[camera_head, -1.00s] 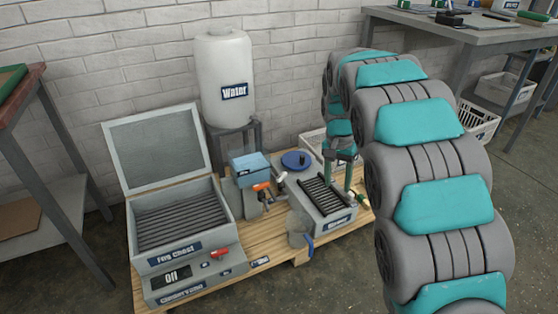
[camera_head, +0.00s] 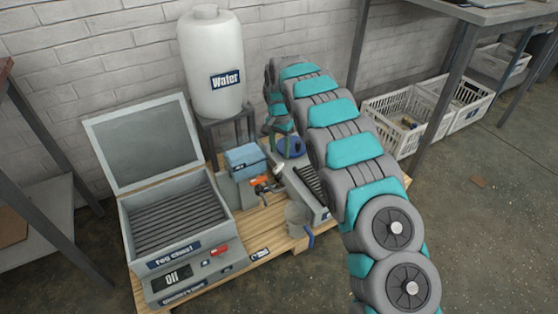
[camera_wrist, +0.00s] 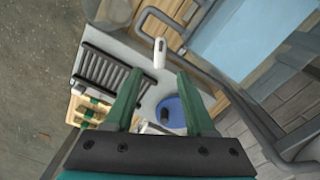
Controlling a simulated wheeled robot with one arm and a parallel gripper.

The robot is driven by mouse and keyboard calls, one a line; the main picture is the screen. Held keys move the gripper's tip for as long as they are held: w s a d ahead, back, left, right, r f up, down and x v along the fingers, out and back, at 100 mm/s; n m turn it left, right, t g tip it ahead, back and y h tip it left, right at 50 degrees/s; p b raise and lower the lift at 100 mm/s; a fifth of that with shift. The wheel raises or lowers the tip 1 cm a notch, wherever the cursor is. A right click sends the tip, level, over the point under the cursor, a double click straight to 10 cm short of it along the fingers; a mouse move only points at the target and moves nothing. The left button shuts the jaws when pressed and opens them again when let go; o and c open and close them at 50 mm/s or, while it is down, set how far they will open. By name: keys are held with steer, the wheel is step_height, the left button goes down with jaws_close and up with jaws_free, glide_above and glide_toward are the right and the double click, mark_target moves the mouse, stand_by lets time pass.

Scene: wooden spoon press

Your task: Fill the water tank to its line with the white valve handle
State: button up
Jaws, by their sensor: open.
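A large white tank labelled "Water" (camera_head: 213,65) stands on a dark stand at the back, against the brick wall. No fill line can be made out on it. A white handle (camera_wrist: 159,53), which looks like the valve handle, shows in the wrist view beyond my fingertips, apart from them.
A blue disc (camera_wrist: 172,109) and a slatted grey machine (camera_wrist: 102,69) lie near my fingers. A blue box (camera_head: 245,158), an orange-handled fitting (camera_head: 261,181) and an open fog chest (camera_head: 180,218) share the wooden pallet. White crates (camera_head: 405,112) stand at right.

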mark_target(280, 165)
step_height(280, 165, down, 6)
steer(key=shift+f, duration=0.25)
steer(key=shift+c, duration=0.2)
jaws_close()
stand_by(0.4)
